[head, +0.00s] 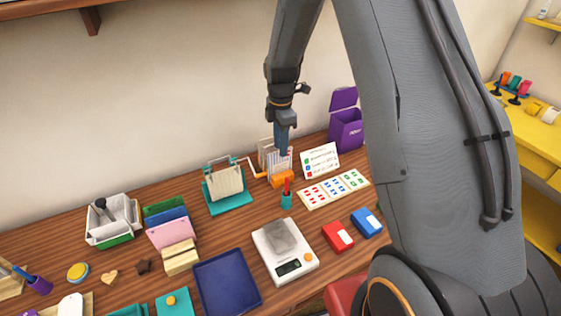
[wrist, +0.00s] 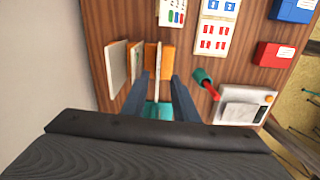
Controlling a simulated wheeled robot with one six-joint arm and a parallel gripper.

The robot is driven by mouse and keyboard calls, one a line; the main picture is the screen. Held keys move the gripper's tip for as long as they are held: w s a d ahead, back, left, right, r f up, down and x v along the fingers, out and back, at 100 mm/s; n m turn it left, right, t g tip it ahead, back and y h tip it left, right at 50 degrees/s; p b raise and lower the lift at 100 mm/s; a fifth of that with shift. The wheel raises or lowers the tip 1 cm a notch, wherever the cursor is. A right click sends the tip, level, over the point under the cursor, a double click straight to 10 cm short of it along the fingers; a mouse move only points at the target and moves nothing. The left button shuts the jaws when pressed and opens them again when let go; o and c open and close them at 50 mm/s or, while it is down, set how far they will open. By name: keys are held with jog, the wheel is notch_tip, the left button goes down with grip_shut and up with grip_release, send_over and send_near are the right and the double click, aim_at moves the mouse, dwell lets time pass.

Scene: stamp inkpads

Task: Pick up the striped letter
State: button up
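In the head view a pale upright letter with thin vertical stripes (head: 270,163) stands in an orange holder (head: 282,180) at the back of the table. Other pale upright cards stand close to it. My gripper (head: 283,152) points down at the letter's top and hides part of it. In the wrist view my gripper (wrist: 160,78) has its two fingers apart, with a thin upright edge (wrist: 153,60) by the orange base between or just beyond them. I cannot tell whether the fingers touch it. Two more upright sheets (wrist: 117,66) stand to the left.
A teal rack with a card (head: 228,198) stands left of the holder. A teal cup with a red tool (head: 287,200) stands close in front. A sign card (head: 320,160), a stamped sheet (head: 335,188) and a purple box (head: 345,130) are to the right. A scale (head: 270,262) is nearer.

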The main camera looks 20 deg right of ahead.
aim_at(280, 162)
jog(key=shift+n, duration=0.4)
jog(key=shift+w+a+f+b, duration=0.1)
jog(key=shift+f+b, duration=1)
jog(key=shift+f, duration=1.05)
jog(key=shift+w+f+b, duration=0.1)
jog(key=shift+f+b, duration=0.95)
jog(key=shift+f, duration=1.1)
jog(key=shift+c, duration=0.6)
grip_shut()
